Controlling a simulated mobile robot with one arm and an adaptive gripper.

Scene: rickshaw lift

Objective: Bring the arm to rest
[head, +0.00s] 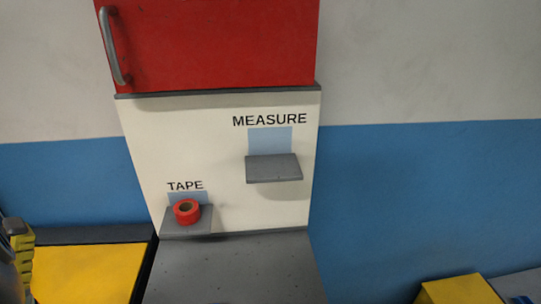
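Part of what looks like my arm or gripper (14,255) shows at the lower left edge, cut off by the frame. Its fingertips cannot be made out, so its opening and whether it holds anything are hidden. A red roll of tape (187,211) rests on the small grey shelf (172,226) under the word TAPE. The other small grey shelf (273,169), under the word MEASURE, is empty.
The shelves sit on a white panel (215,140) below a red door (215,45) with a metal handle (112,46). A grey surface (235,270) lies below, clear. Yellow-topped items stand at the lower left (85,272) and lower right (458,290).

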